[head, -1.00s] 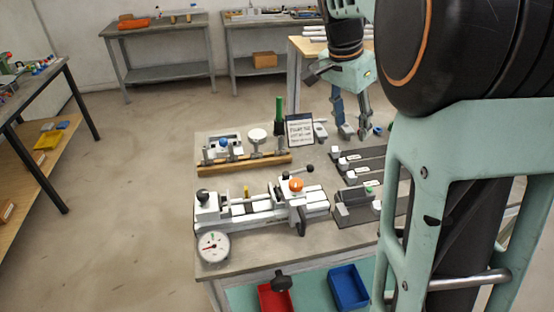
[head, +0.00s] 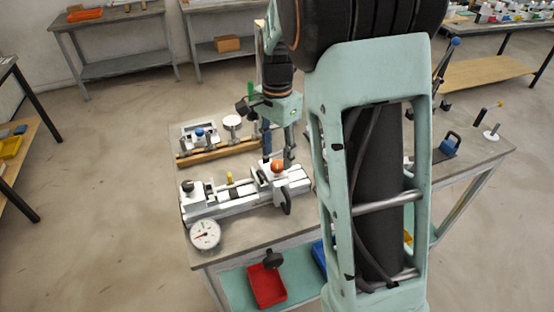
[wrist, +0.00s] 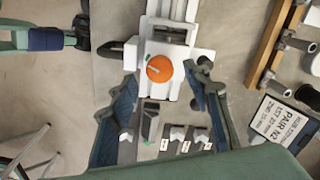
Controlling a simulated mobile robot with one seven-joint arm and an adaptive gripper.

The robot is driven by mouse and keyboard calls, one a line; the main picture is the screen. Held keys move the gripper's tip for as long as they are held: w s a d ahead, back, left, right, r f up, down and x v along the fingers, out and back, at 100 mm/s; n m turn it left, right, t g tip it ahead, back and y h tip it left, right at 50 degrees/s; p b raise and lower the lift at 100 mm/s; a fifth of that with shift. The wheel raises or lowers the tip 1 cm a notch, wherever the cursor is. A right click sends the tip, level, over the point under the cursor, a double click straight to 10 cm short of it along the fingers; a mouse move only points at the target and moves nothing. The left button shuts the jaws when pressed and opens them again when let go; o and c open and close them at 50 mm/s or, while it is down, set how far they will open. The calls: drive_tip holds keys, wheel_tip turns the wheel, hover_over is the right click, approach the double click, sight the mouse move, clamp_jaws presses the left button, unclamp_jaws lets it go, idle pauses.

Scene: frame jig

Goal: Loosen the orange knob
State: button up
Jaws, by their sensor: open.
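The orange knob (head: 277,166) sits on top of the right end of the white clamping jig (head: 228,198) in the head view. In the wrist view the orange knob (wrist: 159,68) shows from above as a round cap with a pale line across it. My gripper (head: 279,152) hangs just above and behind the knob in the head view. In the wrist view my gripper (wrist: 158,88) is open, with one blue-padded finger on each side and the knob ahead between the tips. I see no contact between fingers and knob.
A dial gauge (head: 205,235) stands at the bench's front left corner. A wooden rail with posts (head: 205,150) lies behind the jig. A printed sign (wrist: 275,125) stands near my gripper at right. A red bin (head: 267,285) is on the shelf below.

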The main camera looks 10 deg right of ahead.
sight(277, 167)
drive_tip(key=shift+f, duration=1.35)
drive_tip(key=shift+c, duration=0.6)
drive_tip(key=c, duration=1)
